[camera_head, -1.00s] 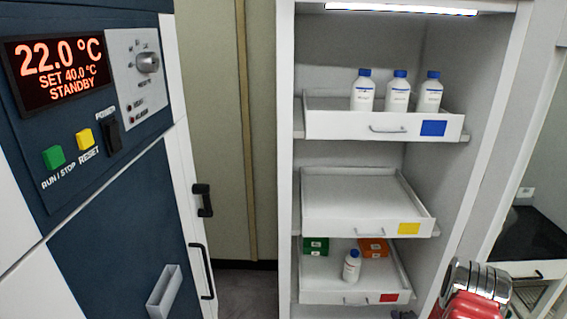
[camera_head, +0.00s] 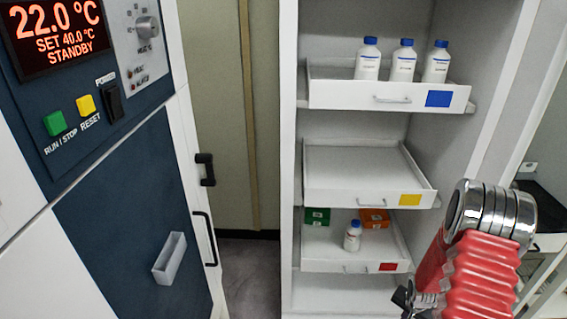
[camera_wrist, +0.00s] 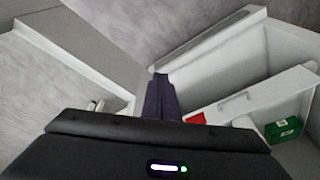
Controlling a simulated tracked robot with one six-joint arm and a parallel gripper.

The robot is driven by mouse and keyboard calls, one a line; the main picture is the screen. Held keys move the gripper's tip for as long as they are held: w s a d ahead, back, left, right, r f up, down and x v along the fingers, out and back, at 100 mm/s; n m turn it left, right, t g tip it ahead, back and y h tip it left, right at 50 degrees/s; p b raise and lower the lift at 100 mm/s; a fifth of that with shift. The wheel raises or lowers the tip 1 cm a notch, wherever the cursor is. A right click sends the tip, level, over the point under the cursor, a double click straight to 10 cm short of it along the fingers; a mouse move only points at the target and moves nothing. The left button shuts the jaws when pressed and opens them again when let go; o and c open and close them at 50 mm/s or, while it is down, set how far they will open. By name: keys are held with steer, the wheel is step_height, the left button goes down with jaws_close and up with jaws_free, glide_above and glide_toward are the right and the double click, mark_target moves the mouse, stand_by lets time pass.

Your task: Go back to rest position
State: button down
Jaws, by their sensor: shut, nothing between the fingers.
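My gripper (camera_wrist: 161,92) shows in the wrist view with its dark fingers together and nothing between them. It points down past the front of the lowest drawer, over the grey floor. In the head view my red arm is at the lower right, in front of the shelf unit (camera_head: 287,180). The gripper's dark end (camera_head: 408,297) shows only in part near the bottom edge, by the red-labelled drawer (camera_head: 330,262).
Three blue-capped bottles (camera_head: 403,62) stand in the blue-labelled top drawer (camera_head: 345,93). The yellow-labelled drawer (camera_head: 350,180) is empty. The red-labelled drawer holds a bottle (camera_head: 352,238), a green box (camera_head: 317,216) and an orange box (camera_head: 374,218). The dryer (camera_head: 130,200) is at left.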

steer(key=s+a+r+n+t, duration=0.1)
steer(key=s+a+r+n, duration=0.2)
steer(key=r, duration=1.2)
steer(key=s+a+r+n+t+y, duration=0.1)
steer(key=s+a+r+n, duration=0.2)
steer(key=s+a+r, duration=0.6)
steer(key=s+a+r+n+t, duration=0.1)
steer(key=s+a+r+n, duration=0.3)
steer(key=a+r, duration=1.2)
step_height(320, 180, up, 5)
steer(key=shift+s+a+r+y, duration=0.2)
steer(key=shift+s+y, duration=0.1)
steer(key=shift+s, duration=0.65)
steer(key=shift+s, duration=0.15)
